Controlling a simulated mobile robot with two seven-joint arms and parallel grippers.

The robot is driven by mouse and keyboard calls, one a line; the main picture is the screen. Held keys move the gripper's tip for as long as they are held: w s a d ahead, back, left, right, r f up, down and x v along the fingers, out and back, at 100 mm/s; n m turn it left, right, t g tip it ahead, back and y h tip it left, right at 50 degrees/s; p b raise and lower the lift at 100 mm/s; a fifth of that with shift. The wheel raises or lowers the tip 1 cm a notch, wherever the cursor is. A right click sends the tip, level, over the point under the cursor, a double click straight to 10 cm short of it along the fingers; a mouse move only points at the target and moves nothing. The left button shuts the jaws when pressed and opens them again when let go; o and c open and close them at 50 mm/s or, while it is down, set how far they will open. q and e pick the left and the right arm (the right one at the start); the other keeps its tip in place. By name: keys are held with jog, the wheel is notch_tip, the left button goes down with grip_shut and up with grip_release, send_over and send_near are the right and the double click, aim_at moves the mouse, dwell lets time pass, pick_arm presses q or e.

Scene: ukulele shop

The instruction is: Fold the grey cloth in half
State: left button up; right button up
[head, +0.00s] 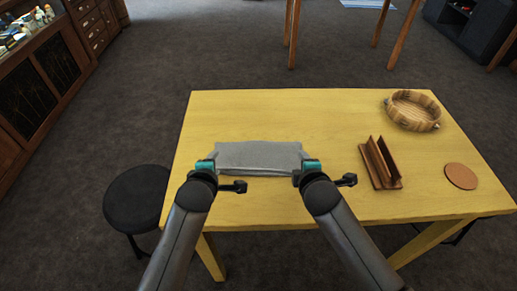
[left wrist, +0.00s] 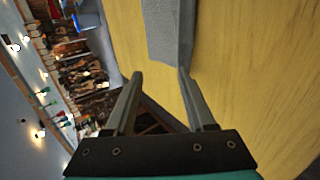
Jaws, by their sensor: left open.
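The grey cloth (head: 258,156) lies on the yellow table (head: 300,113) near its front edge, as a wide, short rectangle. I cannot tell how many layers it has. My left gripper (head: 212,162) is at the cloth's left end, and my right gripper (head: 304,163) is at its right end. In the left wrist view, the left gripper (left wrist: 160,75) is open with nothing between its fingers. The cloth (left wrist: 170,35) lies just ahead of them, its corner close to one fingertip. The right gripper's fingers are too small and hidden to read.
A wooden rack (head: 380,165) stands right of my right gripper. A round brown coaster (head: 461,176) and a wooden bowl (head: 412,110) are farther right. A black stool (head: 138,198) stands left of the table. The table behind the cloth is clear.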

pick_arm(q)
jog(key=s+r, duration=0.4)
jog(key=r, duration=0.2)
jog(key=shift+s, duration=0.4)
pick_arm(e)
jog(key=s+r, duration=0.5)
jog(key=r, duration=0.1)
jog(key=shift+w, duration=0.1)
jog(key=shift+f, duration=0.1)
